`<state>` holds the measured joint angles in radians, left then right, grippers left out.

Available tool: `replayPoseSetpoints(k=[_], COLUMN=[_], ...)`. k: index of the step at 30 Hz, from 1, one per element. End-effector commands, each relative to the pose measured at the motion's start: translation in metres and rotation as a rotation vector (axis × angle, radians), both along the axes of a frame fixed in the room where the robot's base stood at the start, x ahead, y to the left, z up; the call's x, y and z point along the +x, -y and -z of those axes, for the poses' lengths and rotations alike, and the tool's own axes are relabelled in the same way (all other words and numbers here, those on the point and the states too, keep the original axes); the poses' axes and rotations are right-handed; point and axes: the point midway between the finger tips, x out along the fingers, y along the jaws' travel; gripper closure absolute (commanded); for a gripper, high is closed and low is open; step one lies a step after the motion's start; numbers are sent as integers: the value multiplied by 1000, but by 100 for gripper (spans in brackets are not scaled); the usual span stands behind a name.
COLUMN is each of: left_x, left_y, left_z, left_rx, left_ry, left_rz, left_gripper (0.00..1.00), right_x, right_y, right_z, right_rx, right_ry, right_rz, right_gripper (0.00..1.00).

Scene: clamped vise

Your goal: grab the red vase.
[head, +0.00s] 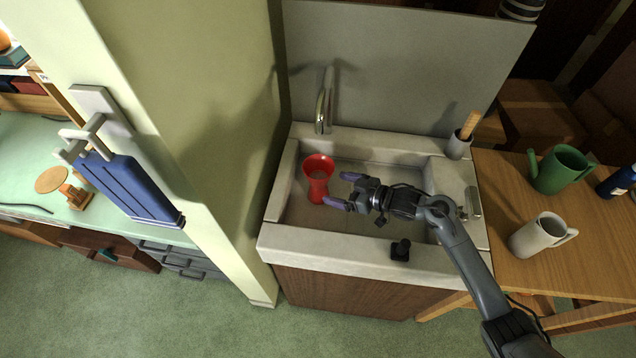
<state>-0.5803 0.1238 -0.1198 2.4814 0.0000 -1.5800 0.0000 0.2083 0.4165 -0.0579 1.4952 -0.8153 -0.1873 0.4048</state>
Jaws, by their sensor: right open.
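The red vase (318,178) stands upright in the left part of the grey sink (275,244), its flared mouth facing up. My right gripper (338,190) reaches in from the right over the sink. Its purple-tipped fingers are spread open just to the right of the vase and point toward it. Nothing is between the fingers that I can make out. Whether a fingertip touches the vase cannot be told from this angle. My left gripper is not in view.
A metal faucet (323,105) rises behind the vase. A cup with a brush (458,146) stands on the sink's back right corner. A wooden table (590,250) at right holds a green watering can (561,170) and a white mug (540,236). A wall edge borders the sink's left.

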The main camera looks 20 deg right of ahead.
Motion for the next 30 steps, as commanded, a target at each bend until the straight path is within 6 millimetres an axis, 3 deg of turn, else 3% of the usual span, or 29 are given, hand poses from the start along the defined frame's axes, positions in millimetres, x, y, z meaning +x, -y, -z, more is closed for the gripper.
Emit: replayPoseSetpoints(k=[15, 25, 30], left_x=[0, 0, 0], left_y=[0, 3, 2], left_z=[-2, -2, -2], left_rx=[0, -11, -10], left_ry=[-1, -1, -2], left_rz=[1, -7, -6], left_gripper=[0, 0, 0], right_x=[36, 39, 39], right_y=[-30, -33, -33], right_z=[17, 19, 19], right_rx=[0, -1, -1], right_ry=[0, 0, 0], right_rz=[2, 2, 2], right_gripper=[11, 11, 37])
